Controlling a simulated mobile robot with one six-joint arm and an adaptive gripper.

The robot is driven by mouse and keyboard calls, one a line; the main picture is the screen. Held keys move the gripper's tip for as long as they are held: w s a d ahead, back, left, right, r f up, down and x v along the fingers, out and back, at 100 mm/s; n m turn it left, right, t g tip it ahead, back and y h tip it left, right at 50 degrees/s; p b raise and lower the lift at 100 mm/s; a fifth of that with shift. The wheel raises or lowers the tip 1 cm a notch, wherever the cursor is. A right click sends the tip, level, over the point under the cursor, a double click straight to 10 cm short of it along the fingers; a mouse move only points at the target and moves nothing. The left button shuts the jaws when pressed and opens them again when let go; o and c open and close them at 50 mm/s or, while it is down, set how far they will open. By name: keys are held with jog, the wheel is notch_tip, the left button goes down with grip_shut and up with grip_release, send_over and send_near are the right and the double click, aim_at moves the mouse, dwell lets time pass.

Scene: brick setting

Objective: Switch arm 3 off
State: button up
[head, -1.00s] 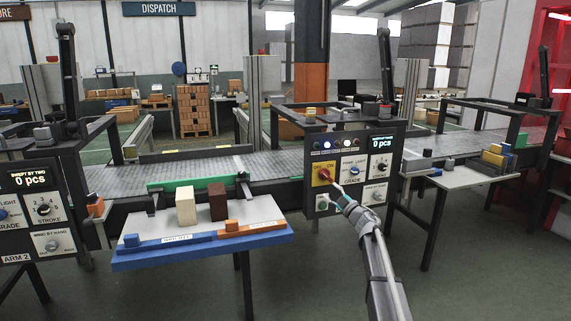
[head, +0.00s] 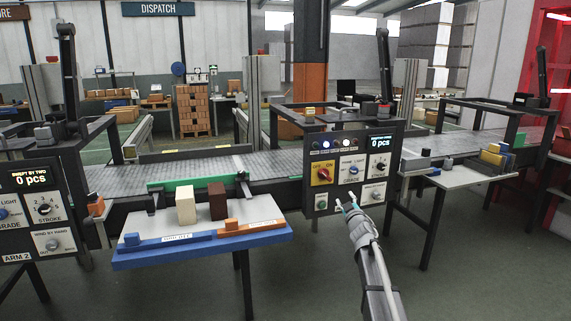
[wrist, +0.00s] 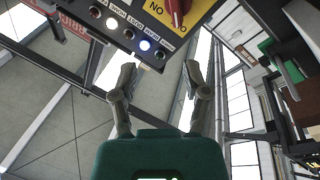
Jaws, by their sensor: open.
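The control panel (head: 336,150) in the middle carries a yellow switch plate marked OFF and ON, with a red rotary knob (head: 323,174). The panel's arm number cannot be read. The knob's exact setting is hard to tell in the head view. In the wrist view the red knob (wrist: 178,10) shows at the top edge, partly cut off. My gripper (head: 345,206) is open and empty, below and right of the knob, apart from it. Its fingers (wrist: 160,72) also show spread in the wrist view.
The panel also has a row of lamps (head: 336,143), a grade dial (head: 354,169), a stroke dial (head: 381,167) and a hand-wind knob (head: 376,196). A blue-edged shelf (head: 150,262) with two blocks is to the left. The ARM 2 panel (head: 35,215) stands far left.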

jog(key=s+d+f+m+g+h, duration=0.25)
jog(key=s+f+m+g, duration=0.2)
jog(key=s+f, duration=0.45)
jog(key=s+d+f+m+g+h, duration=0.1)
jog(key=s+f+m+g+h, duration=0.4)
jog(key=s, duration=0.6)
jog(key=s+a+f+g+y, duration=0.2)
jog(key=s+a+f+g, duration=0.1)
jog(key=s, duration=0.5)
jog(key=s+a+f+g+y, duration=0.1)
jog(key=s+a+f+g, duration=0.2)
jog(key=s, duration=0.4)
jog(key=s+a+f+g+y, duration=0.2)
jog(key=s+a+g, duration=0.15)
jog(key=s, duration=0.45)
notch_tip(320, 180, up, 24)
jog(key=d+p, duration=0.1)
jog(key=p, duration=2.2)
jog(key=shift+f+n+g, duration=0.25)
jog(key=shift+n+g, duration=0.15)
jog(key=shift+n, duration=0.05)
